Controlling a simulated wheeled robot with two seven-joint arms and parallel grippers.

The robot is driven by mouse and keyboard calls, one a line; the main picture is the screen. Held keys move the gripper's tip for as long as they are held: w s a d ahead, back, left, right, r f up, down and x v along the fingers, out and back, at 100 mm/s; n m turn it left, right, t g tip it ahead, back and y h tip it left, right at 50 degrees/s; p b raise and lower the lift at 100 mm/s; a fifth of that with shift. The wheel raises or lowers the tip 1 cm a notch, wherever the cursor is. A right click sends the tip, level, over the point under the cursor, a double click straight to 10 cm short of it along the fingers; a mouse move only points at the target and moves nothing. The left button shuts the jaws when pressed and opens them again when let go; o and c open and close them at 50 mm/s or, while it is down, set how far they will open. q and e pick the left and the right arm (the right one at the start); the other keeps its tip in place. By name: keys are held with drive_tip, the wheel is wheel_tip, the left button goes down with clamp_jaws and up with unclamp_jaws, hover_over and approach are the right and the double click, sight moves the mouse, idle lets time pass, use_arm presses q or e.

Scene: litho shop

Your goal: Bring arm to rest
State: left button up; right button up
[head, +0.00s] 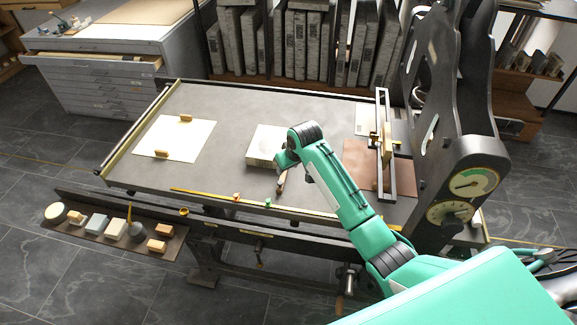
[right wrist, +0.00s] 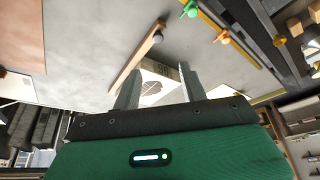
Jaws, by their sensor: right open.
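My right arm (head: 340,190) reaches in teal from the lower right over the press bed (head: 235,110). Its gripper (head: 281,170) is beside the right edge of a pale stone block (head: 262,143), partly hidden by my wrist. In the right wrist view the fingers (right wrist: 160,72) stand apart, with nothing gripped between them. The block (right wrist: 158,70), with dark marks on its side, shows beyond the fingers. A wooden bar (right wrist: 132,62) with a round grey end lies close to the left finger; whether they touch I cannot tell. My left gripper is not in view.
A white sheet (head: 190,138) with two wooden blocks lies on the bed's left. A metal frame (head: 384,150) and tall dark press side with dials (head: 470,183) stand right. A tool shelf (head: 105,238) runs along the front left. A yellow rule (head: 215,196) lies along the front edge.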

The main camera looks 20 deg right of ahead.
idle(0.4)
drive_tip(key=s+a+f, duration=0.1)
drive_tip(key=s+f, duration=0.2)
drive_tip(key=s, duration=0.7)
drive_tip(key=s+a+f, duration=0.1)
drive_tip(key=s+f, duration=0.1)
drive_tip(key=s, duration=0.8)
drive_tip(key=s+d+r+h, duration=0.1)
drive_tip(key=s+r, duration=0.2)
drive_tip(key=s, duration=0.7)
drive_tip(key=s+d+r, duration=0.1)
drive_tip(key=s+r, duration=0.2)
drive_tip(key=s, duration=0.7)
wheel_tip(320, 180, down, 32)
drive_tip(key=r+g, duration=0.1)
drive_tip(key=g, duration=0.1)
drive_tip(key=s+d+f+g, duration=0.1)
drive_tip(key=s+d+f, duration=0.2)
drive_tip(key=s+f, duration=1.6)
drive_tip(key=shift+s+f, duration=0.4)
drive_tip(key=shift+f, duration=0.3)
